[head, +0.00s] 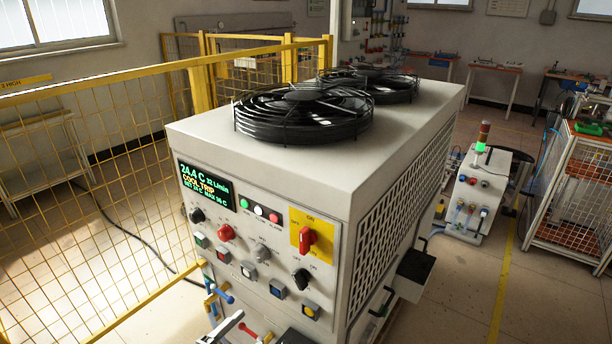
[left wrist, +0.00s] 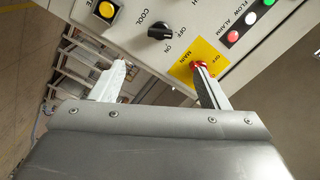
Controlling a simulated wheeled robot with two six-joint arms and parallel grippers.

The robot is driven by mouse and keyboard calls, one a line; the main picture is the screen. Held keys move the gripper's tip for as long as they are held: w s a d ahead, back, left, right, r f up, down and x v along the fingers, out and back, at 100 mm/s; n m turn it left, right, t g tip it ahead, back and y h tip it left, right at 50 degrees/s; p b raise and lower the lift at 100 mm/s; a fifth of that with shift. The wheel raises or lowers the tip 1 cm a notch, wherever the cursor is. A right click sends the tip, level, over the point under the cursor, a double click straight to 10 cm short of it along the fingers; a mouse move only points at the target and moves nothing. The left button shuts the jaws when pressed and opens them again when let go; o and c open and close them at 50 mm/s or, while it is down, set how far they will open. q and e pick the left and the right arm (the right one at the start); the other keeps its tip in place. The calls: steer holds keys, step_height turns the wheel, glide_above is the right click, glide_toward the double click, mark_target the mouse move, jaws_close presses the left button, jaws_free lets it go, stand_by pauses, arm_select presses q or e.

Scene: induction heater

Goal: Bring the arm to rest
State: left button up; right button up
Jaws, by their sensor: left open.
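My left gripper (left wrist: 158,70) is open, with nothing between its two pale fingers. In the left wrist view its right finger overlaps the red main switch (left wrist: 201,66); I cannot tell whether they touch. The switch's yellow plate also shows in the head view (head: 296,246), with its red knob upright. At the head view's bottom edge, pale parts may be my left gripper, mostly cut off. The chiller cabinet (head: 225,138) has a lit display (head: 206,186) reading 24.4 C and COOL TRIP. A black COOL knob (head: 301,279) sits below the yellow plate. My right gripper is not in view.
Two black fan guards (head: 304,113) rise from the chiller's top. A yellow mesh fence (head: 95,190) runs along the left. Valve handles project below the panel.

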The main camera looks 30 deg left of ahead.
arm_select(q)
steer(key=shift+f, duration=0.1)
steer(key=s+a+f+n+g+y, duration=0.1)
steer(key=s+f+n+g, duration=0.2)
steer(key=f, duration=0.7)
steer(key=s+a+f+n+g+y, duration=0.1)
steer(key=s+a+f+n+g, duration=0.15)
steer(key=f, duration=0.65)
steer(key=s+a+f+n+g+y, duration=0.1)
steer(key=s+f+n+g, duration=0.15)
steer(key=f, duration=0.75)
steer(key=s+d+f+n+g, duration=0.2)
steer(key=s+d+f+g, duration=0.2)
steer(key=s+f, duration=0.4)
steer(key=s+d+f+n+g, duration=0.3)
steer(key=s+f, duration=0.5)
steer(key=s, duration=0.3)
steer(key=shift+s+d+f+g+h, duration=0.25)
steer(key=shift+s+d+g+h, duration=0.15)
steer(key=shift+d+g, duration=0.4)
